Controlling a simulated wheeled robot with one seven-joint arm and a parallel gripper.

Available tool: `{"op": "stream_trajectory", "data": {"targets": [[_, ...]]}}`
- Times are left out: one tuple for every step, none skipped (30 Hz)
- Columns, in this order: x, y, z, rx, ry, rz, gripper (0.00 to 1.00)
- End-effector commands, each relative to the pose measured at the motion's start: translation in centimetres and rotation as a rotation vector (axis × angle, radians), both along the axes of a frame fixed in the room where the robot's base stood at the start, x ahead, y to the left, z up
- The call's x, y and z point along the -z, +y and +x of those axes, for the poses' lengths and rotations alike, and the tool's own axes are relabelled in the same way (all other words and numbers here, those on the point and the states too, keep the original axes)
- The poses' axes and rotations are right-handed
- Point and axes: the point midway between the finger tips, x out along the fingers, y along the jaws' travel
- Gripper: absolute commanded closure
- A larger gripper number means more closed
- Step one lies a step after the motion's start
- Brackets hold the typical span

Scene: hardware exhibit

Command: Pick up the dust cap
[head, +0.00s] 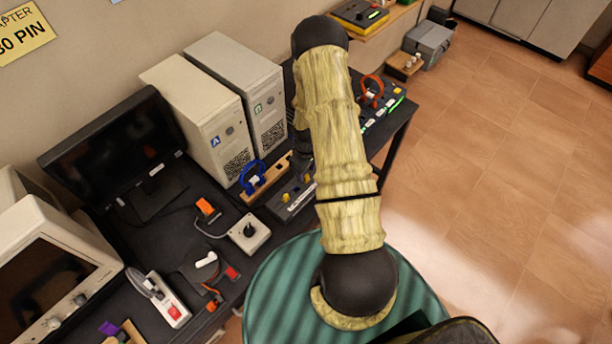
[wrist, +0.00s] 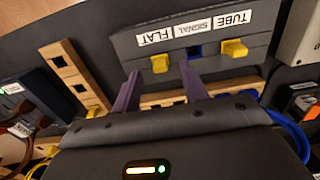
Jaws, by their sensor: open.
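A dark grey box (wrist: 205,38) labelled TUBE, SIGNAL and FLAT fills the upper middle of the wrist view. Two yellow pieces (wrist: 160,63) (wrist: 235,48) sit on its face, on either side of a blue socket (wrist: 195,50). They look like caps, but I cannot tell for sure which one is the dust cap. My gripper (wrist: 159,72) is open, its purple fingers pointing at the box. The left yellow piece appears between the fingertips; contact is not clear. The box also shows in the head view (head: 290,199), where my arm hides the gripper.
A wooden socket strip (wrist: 160,98) lies in front of the box, and another wooden strip (wrist: 72,75) stands to its left. A blue cable (wrist: 287,130) runs at right. In the head view, two computer towers (head: 215,110) stand behind, and a switch box (head: 249,233) lies nearby.

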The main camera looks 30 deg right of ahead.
Motion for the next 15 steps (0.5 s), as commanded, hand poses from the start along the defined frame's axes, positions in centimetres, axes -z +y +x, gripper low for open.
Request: {"op": "stream_trajectory", "data": {"targets": [[0.4, 0.0, 0.0, -0.001, 0.002, 0.000, 0.56], [0.7, 0.0, 0.0, -0.001, 0.004, 0.001, 0.56], [1.1, 0.1, 0.0, -0.001, 0.003, 0.001, 0.56], [1.4, 0.1, 0.0, -0.001, 0.001, 0.001, 0.56], [1.6, 0.1, 0.0, -0.001, 0.001, 0.001, 0.56], [1.8, 0.1, 0.0, -0.001, 0.000, 0.000, 0.56], [1.9, 0.0, 0.0, -0.001, 0.000, 0.000, 0.56], [2.0, 0.0, 0.0, -0.001, 0.000, 0.000, 0.56], [2.1, 0.0, 0.0, -0.001, 0.000, 0.000, 0.56], [2.1, 0.0, 0.1, -0.001, -0.001, 0.000, 0.56], [2.1, 0.0, 0.1, -0.001, -0.001, 0.000, 0.56], [2.1, 0.0, 0.1, -0.001, -0.001, 0.000, 0.56], [2.1, 0.0, 0.0, -0.001, -0.001, 0.000, 0.56], [2.1, 0.0, 0.1, -0.001, -0.001, 0.000, 0.56], [2.1, 0.0, 0.1, -0.001, -0.001, 0.000, 0.56]]}}
